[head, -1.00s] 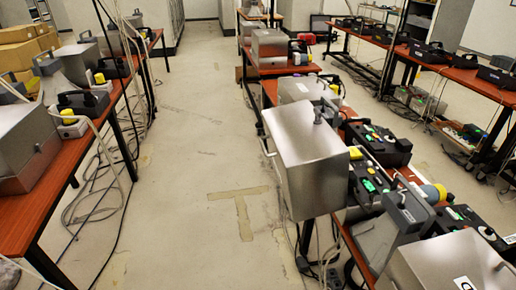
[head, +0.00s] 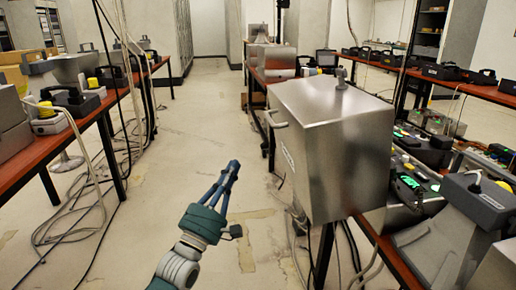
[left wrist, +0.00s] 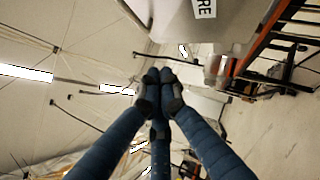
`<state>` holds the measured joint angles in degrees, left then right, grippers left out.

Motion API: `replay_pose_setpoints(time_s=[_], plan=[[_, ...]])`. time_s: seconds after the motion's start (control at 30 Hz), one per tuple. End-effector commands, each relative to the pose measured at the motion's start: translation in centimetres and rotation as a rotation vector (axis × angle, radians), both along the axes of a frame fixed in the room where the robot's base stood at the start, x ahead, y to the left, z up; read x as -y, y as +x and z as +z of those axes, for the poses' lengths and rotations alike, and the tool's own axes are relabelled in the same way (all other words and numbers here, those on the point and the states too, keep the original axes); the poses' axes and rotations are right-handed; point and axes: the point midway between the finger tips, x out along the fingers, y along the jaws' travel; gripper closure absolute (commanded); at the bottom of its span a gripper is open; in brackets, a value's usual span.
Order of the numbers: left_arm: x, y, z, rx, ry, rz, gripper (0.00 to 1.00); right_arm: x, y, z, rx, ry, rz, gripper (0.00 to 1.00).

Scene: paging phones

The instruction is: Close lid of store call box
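A brushed-metal box (head: 340,165) stands large at the right of centre in the head view, at the edge of a red-topped table. It has a handle on its left side, a small fitting on top and a label on its left face. I cannot tell from here how its lid stands. In the left wrist view a pale grey surface with a label ending in "RE" (left wrist: 204,8) shows at the top. My left gripper (head: 233,166) is left of the metal box, apart from it, over the aisle. Its blue fingers meet at the tips (left wrist: 160,75), with nothing seen between them. My right gripper is not in view.
The aisle floor (head: 200,110) is free between the tables. Cables hang beside the left table (head: 25,140). Black devices with green lights (head: 408,188) and a grey unit (head: 480,200) stand right of the metal box. More tables with black devices line the right.

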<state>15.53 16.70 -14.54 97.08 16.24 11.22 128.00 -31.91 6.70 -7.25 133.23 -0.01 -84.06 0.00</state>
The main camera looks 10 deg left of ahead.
Motion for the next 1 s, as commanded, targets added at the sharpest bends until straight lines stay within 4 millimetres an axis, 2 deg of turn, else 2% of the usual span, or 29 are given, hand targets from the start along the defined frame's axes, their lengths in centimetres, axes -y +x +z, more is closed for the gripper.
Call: replay_pose_setpoints(time_s=[0.17, 0.57, 0.8, 1.0], plan=[[0.5, 1.2, 1.5, 0.009, -0.019, -0.013, 1.0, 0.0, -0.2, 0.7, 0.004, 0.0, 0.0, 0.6], [2.7, 8.1, 5.4, 0.008, -0.016, -0.01, 1.0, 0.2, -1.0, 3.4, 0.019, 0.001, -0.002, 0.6], [5.0, 8.8, 7.5, 0.006, -0.016, -0.011, 1.0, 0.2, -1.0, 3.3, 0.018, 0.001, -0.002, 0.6], [5.5, 9.0, 8.0, 0.005, -0.015, -0.01, 1.0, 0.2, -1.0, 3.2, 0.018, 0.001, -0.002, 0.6]])
